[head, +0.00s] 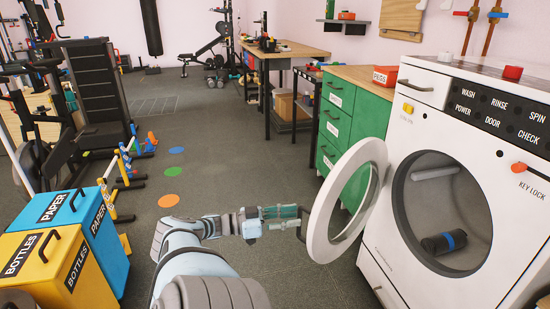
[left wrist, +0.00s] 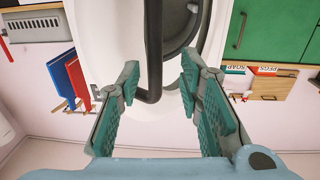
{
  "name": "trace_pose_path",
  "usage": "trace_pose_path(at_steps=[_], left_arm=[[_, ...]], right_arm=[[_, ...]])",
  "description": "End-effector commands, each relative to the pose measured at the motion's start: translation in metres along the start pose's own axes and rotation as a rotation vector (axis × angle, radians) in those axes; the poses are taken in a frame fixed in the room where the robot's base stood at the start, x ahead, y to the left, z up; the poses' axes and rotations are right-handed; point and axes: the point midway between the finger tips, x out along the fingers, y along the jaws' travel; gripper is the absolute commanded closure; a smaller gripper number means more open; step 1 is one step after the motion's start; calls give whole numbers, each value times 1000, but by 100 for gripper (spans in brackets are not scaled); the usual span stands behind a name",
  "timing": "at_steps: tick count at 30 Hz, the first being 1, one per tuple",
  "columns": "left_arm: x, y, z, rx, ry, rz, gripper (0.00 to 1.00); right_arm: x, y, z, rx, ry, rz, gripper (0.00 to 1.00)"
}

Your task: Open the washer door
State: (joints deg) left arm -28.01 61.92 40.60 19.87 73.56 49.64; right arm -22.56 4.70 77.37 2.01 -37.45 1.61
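The white washer (head: 440,180) stands at the right in the head view. Its round white-rimmed door (head: 372,150) with a glass middle is swung out to the left, and the dark drum opening is exposed. My left gripper (head: 297,212) is at the left side of the door, by its handle. In the left wrist view, the teal fingers of my left gripper (left wrist: 158,85) are spread apart. A dark curved door handle (left wrist: 153,45) shows between and beyond the fingertips; I cannot tell whether they touch it. My right gripper is not in view.
A dark roll with a blue band (head: 443,243) lies inside the drum. A green cabinet (head: 350,120) stands behind the door. Yellow and blue bins (head: 60,265) stand at the left. The floor between the bins and the washer is mostly clear.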

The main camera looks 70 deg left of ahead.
Motion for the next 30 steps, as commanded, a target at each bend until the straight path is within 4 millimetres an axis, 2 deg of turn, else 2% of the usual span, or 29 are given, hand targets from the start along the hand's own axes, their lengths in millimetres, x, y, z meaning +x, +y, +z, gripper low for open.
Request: trace_pose_path(at_steps=[6,9,13,20,23,25,26,29,30], left_arm=[[-64,-1,1,1,-3,-6,67],[-81,-2,0,5,1,-6,67],[-91,0,0,0,0,-4,67],[-93,0,0,-2,0,-1,67],[-91,0,8,-6,-8,-16,81],[-87,3,36,-21,-41,-70,92],[-84,6,57,-30,-69,-108,97],[-68,37,160,-69,-240,-266,100],[-61,63,208,-82,-345,-320,100]], right_arm=[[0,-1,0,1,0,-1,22],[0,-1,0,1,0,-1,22],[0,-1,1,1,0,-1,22],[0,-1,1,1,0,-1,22],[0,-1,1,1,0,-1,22],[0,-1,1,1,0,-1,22],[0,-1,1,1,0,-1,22],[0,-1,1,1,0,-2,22],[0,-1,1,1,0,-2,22]])
